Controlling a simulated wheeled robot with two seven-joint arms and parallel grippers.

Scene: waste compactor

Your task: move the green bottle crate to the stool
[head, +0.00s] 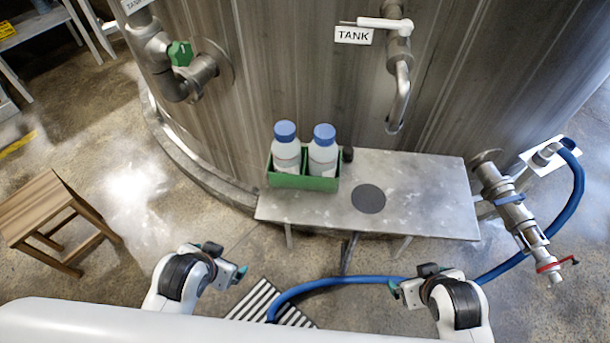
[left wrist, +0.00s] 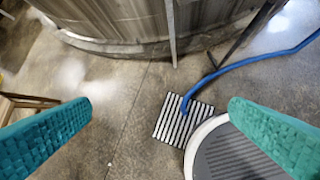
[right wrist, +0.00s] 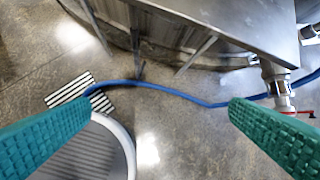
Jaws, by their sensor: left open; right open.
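The green bottle crate (head: 303,181) stands on the left end of a metal bench against the tank. It holds two white bottles with blue caps, a left bottle (head: 286,150) and a right bottle (head: 323,153). The wooden stool (head: 45,213) stands on the floor at the far left; an edge of it shows in the left wrist view (left wrist: 30,101). My left gripper (head: 240,272) is open and empty, in front of and below the crate. My right gripper (head: 394,289) is open and empty, in front of the bench. Neither touches anything.
The metal bench (head: 430,190) has a dark round disc (head: 369,198) and a small black object near the crate. A tap (head: 396,90) hangs above it. A blue hose (head: 350,281) crosses the floor from a valve (head: 520,225) to a striped drain grate (head: 268,303). Floor between stool and bench is clear.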

